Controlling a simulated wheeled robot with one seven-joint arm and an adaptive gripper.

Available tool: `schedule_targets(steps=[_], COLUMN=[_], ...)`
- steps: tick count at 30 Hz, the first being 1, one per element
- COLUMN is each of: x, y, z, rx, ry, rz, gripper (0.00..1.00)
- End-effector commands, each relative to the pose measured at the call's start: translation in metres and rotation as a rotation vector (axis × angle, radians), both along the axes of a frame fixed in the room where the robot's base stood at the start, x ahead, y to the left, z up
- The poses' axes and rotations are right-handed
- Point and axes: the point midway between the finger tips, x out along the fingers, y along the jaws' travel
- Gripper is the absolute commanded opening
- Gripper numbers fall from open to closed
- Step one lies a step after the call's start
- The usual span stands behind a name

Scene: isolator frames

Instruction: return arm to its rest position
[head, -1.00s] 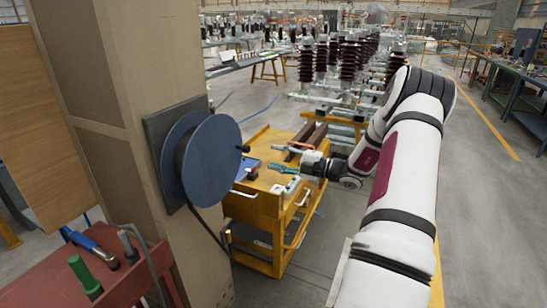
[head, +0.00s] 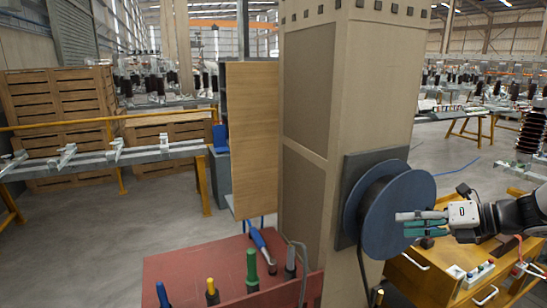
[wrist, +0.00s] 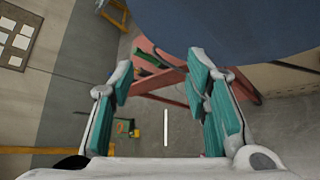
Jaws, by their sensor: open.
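My gripper (head: 424,224) is at the right of the head view, in front of the blue reel (head: 398,212) on the column. Its fingers point left. In the wrist view my gripper (wrist: 165,95) shows its teal-padded fingers spread apart, with nothing held between them. The blue reel fills the upper right of the wrist view (wrist: 250,30), close to the fingers; I cannot tell whether they touch it. Most of my arm is outside the head view.
A red bench (head: 190,268) with several upright hand tools stands at the lower middle. The beige column (head: 345,110) rises behind it. A yellow cart (head: 420,276) with small items is below my gripper. Open floor (head: 100,245) lies at left.

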Motion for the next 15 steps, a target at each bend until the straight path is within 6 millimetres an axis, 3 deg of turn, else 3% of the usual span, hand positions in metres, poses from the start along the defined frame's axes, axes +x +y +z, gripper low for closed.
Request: schedule_targets(steps=[1,6,15], x=[-0.008,-0.044,-0.125], y=[0.026,0.089,0.157], z=[0.01,0.029,0.056], rx=[-0.114,-0.467,-1.007], ry=[-0.041,-0.202,-0.554], rz=[0.105,0.458,1.115], gripper=[0.43,0.43,0.43])
